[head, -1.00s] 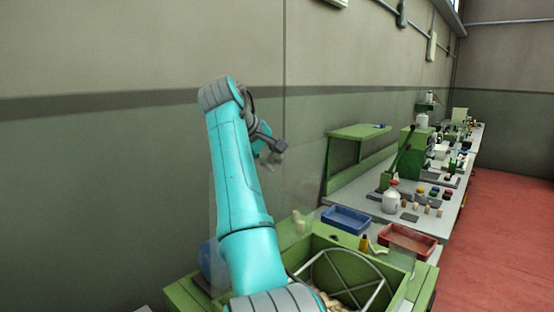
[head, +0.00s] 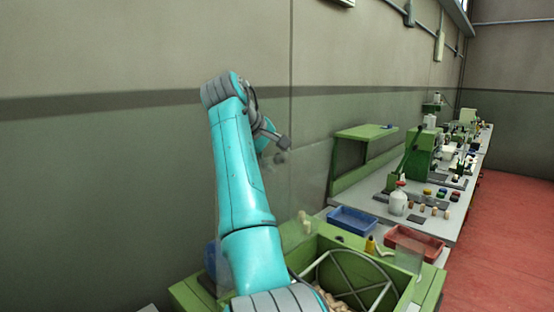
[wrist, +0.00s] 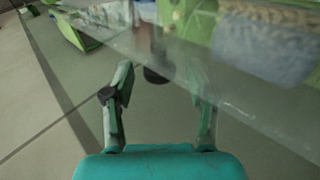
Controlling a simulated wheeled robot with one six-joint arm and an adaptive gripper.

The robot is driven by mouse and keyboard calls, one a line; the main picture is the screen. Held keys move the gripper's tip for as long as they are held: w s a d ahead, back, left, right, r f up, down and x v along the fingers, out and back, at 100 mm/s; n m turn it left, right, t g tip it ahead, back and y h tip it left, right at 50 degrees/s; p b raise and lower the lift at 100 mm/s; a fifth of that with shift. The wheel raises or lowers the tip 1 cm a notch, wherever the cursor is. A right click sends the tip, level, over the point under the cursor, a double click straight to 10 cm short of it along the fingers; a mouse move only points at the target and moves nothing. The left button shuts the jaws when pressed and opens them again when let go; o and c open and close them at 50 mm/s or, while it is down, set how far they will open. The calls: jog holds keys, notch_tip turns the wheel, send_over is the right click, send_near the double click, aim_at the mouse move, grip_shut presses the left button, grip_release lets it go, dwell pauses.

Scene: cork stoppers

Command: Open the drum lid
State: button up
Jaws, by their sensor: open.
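The drum is a round metal frame (head: 352,280) inside a green housing (head: 425,292), with pale corks (head: 332,301) low inside. The clear lid (wrist: 230,85) spans the upper part of the wrist view; in the head view it shows faintly as a raised sheet behind my arm. A dark round knob (wrist: 157,75) shows between my fingertips in the wrist view; I cannot tell whether they touch it. My gripper (wrist: 160,82) is open and empty. In the head view my gripper (head: 280,150) is small, partly behind my arm, high above the housing's left side.
A blue tray (head: 352,221) and a red tray (head: 414,242) sit behind the housing. The red floor (head: 505,235) at right is clear.

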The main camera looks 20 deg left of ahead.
jog(key=v, duration=1)
jog(key=shift+s+r, duration=0.25)
jog(key=shift+s, duration=0.05)
